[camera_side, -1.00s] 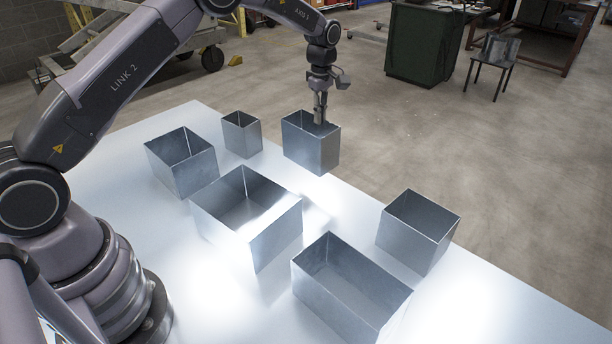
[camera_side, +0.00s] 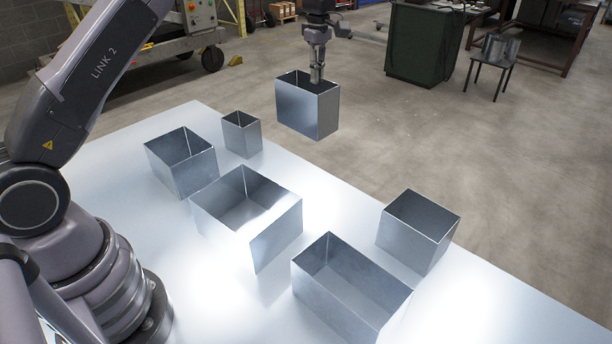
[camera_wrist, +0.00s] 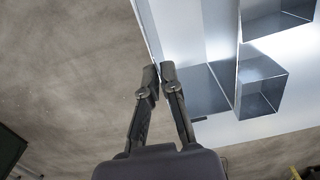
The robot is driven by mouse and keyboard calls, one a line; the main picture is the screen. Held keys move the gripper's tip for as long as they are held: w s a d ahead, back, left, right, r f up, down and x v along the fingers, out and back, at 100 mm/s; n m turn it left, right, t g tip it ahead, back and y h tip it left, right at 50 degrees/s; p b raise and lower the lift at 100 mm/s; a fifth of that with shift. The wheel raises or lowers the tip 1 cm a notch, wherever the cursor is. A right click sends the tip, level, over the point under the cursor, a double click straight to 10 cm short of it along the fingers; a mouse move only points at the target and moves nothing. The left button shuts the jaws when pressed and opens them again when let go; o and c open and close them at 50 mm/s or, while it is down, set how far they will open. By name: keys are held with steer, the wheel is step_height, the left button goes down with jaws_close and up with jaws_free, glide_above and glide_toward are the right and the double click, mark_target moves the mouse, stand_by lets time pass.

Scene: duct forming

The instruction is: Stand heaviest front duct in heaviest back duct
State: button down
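My gripper (camera_side: 316,80) is shut on the wall of an open-topped grey sheet-metal duct (camera_side: 307,110) and holds it upright in the air, above the table's far edge. In the wrist view the fingertips (camera_wrist: 160,72) are close together. Five other open ducts stand apart on the table: a medium one (camera_side: 195,178) at left, the smallest (camera_side: 242,140) behind it, a wide one (camera_side: 275,235) in the middle, a long one (camera_side: 335,305) in front, and a squarish one (camera_side: 405,240) at right. I cannot tell their weights.
The white table (camera_side: 110,180) has free room between the ducts and at its left side. A green cabinet (camera_side: 425,45), a chair (camera_side: 492,65) and a wheeled cart (camera_side: 160,45) stand on the floor beyond.

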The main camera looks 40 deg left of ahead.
steer(key=s+n, duration=0.1)
steer(key=s, duration=1.9)
step_height(320, 180, down, 15)
steer(key=shift+d+r, duration=0.15)
steer(key=shift+d, duration=0.05)
steer(key=c, duration=1.8)
jaws_free()
steer(key=o, duration=0.6)
steer(key=shift+o, duration=0.2)
step_height(320, 180, up, 7)
